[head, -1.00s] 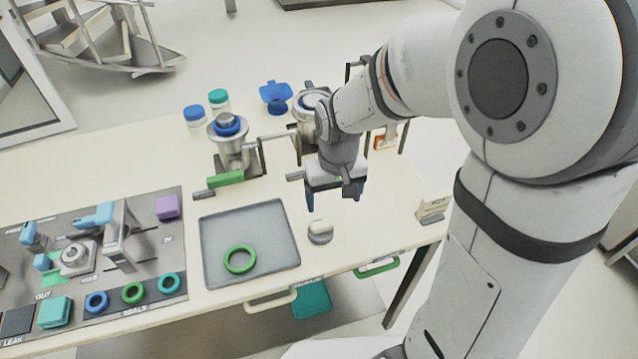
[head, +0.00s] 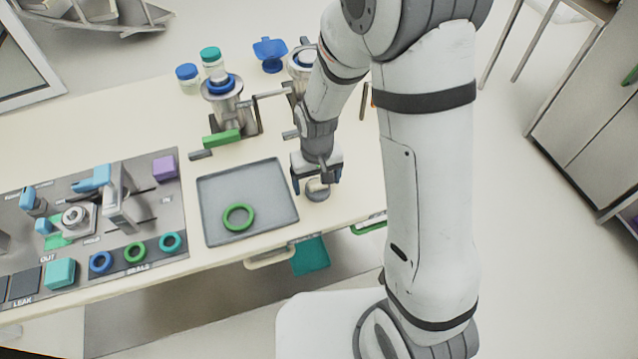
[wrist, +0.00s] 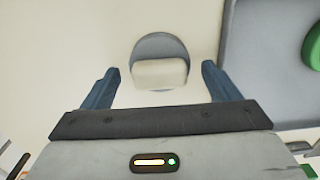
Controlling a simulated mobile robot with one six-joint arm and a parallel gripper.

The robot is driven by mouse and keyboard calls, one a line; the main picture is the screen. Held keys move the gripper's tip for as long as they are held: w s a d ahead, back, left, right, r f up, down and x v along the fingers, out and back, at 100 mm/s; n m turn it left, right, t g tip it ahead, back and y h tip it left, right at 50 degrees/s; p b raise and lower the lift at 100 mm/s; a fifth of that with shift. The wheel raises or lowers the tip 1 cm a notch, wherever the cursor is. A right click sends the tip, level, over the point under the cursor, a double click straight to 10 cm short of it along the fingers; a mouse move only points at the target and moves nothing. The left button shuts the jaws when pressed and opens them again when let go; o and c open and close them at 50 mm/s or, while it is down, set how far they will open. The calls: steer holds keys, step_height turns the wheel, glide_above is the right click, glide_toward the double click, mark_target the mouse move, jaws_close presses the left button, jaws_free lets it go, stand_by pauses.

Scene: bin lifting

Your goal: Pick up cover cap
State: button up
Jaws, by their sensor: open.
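The cover cap is a small grey disc with a pale raised block on top (head: 318,190). It sits on the table to the right of the grey tray. In the wrist view the cap (wrist: 160,62) lies ahead of and between the two blue fingers. My gripper (head: 316,186) is open and empty, pointing down over the cap, with one finger on each side. It also shows in the wrist view (wrist: 158,82). I cannot tell the exact height of the fingertips above the table. The gripper body hides part of the cap in the head view.
A grey tray (head: 212,205) with a green ring (head: 238,217) lies close to the left of my gripper. A metal vessel (head: 224,108) with a green-handled fixture (head: 221,139) stands behind. A panel with seal rings (head: 135,252) fills the left. The table's front edge is near.

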steer(key=shift+c, duration=0.5)
steer(key=c, duration=0.8)
steer(key=shift+c, duration=0.2)
